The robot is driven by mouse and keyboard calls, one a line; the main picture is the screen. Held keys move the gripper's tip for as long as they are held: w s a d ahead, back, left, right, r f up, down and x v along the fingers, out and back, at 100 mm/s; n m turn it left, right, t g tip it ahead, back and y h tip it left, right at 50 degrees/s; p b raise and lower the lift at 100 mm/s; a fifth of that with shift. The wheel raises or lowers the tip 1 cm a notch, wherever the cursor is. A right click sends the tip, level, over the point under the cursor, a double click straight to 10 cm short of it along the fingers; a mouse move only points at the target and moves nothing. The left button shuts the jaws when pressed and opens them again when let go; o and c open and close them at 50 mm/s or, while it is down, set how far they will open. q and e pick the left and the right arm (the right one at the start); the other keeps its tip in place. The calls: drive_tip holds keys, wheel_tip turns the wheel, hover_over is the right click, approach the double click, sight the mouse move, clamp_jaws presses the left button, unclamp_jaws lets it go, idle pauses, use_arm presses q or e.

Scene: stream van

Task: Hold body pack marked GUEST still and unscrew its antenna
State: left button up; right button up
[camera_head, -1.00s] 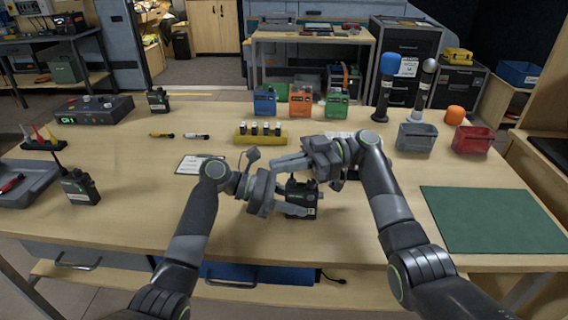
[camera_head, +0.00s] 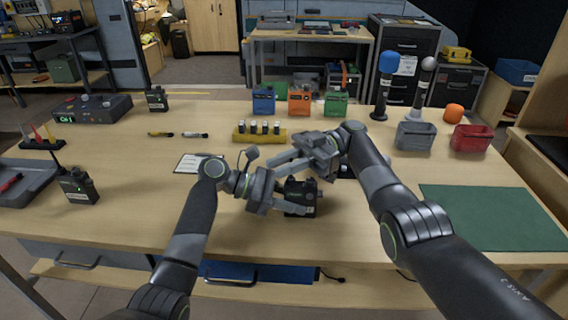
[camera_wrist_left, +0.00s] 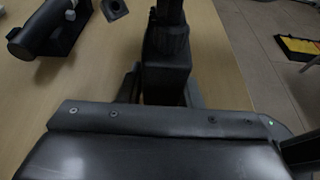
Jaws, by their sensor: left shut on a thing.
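A black body pack (camera_head: 302,195) stands near the front middle of the table, its marking too small to read. My left gripper (camera_head: 288,202) is shut on it low down, from the left. In the left wrist view the dark pack (camera_wrist_left: 166,82) sits between my left fingers. My right gripper (camera_head: 277,168) is just above the pack, its fingers pointing left. I cannot tell whether it is open or shut. The pack's antenna cannot be made out in the head view, where the right gripper overlaps the pack's top.
Another pack (camera_head: 78,186) stands at the left beside a grey tray (camera_head: 42,185), and one (camera_head: 157,99) at the back left. A yellow battery holder (camera_head: 259,137) and a white card (camera_head: 194,163) lie behind my grippers. A green mat (camera_head: 490,217) is bare at right.

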drive_tip(key=shift+f, duration=0.1)
idle(0.3)
drive_tip(key=shift+w+a+m+t+y, duration=0.15)
drive_tip(key=shift+m+t+y, duration=0.55)
drive_tip(key=shift+m+t, duration=0.5)
drive_tip(key=shift+w+d+m+t+y, duration=0.1)
drive_tip(key=shift+m+t+y, duration=0.65)
drive_tip(key=shift+t, duration=0.85)
drive_tip(key=shift+a, duration=0.1)
drive_tip(key=shift+w+m+t+y, duration=0.2)
drive_tip(key=shift+m+t, duration=0.85)
drive_tip(key=shift+t, duration=0.5)
drive_tip(key=shift+w+m+t+y, duration=0.15)
drive_tip(key=shift+m+t, duration=0.85)
drive_tip(key=shift+t, duration=0.55)
drive_tip(key=shift+t, duration=0.3)
drive_tip(key=shift+w+m+t+h, duration=0.15)
drive_tip(key=shift+m+t+h, duration=0.2)
drive_tip(key=shift+m+t, duration=0.85)
drive_tip(key=shift+w+m+t+h, duration=0.15)
drive_tip(key=shift+m+t+h, duration=0.2)
drive_tip(key=shift+m+t, duration=0.8)
drive_tip(key=shift+n+t, duration=0.35)
